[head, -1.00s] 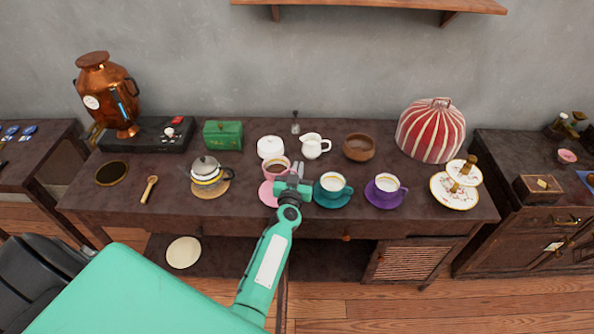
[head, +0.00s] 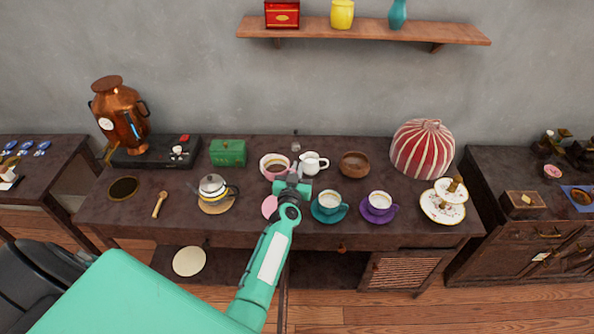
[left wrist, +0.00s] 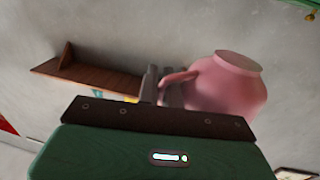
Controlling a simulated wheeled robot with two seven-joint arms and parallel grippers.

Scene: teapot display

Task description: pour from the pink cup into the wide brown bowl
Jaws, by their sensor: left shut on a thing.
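The pink cup (head: 277,172) is off its pink saucer (head: 269,206) and looks about upright, with dark contents showing inside. My left gripper (head: 291,187) is shut on it from its right side. In the left wrist view the pink cup (left wrist: 228,88) has its handle between the grey fingers of the left gripper (left wrist: 168,88). The wide brown bowl (head: 354,166) stands at the back of the table, to the right of the cup, beyond a white jug. My right gripper is not in view.
The white jug (head: 311,163) stands between cup and bowl. Teal (head: 328,203) and purple (head: 379,205) cups on saucers stand in front. A red striped cover (head: 422,149) is right of the bowl.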

